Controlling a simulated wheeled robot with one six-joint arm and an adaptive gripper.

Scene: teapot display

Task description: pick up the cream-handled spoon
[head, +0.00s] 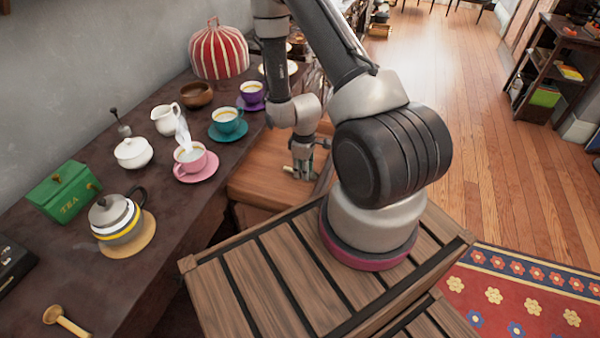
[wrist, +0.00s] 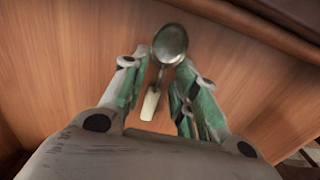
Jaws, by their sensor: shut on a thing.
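The spoon has a dark metal bowl (wrist: 170,43) and a short cream handle (wrist: 150,104). In the wrist view it lies between the two green-padded fingers of my gripper (wrist: 161,76), bowl beyond the fingertips and handle toward the palm. My gripper is shut on it. In the head view my gripper (head: 302,172) is low over the wooden surface beside the dark table, and the pale end of the spoon (head: 288,169) shows at its left. I cannot tell whether the spoon still touches the wood.
The dark table (head: 165,235) at left holds a pink cup (head: 190,158), teal cup (head: 228,122), purple cup (head: 252,93), white sugar bowl (head: 133,153), teapot (head: 117,222) and green tea tin (head: 65,192). The table's edge is close to my gripper.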

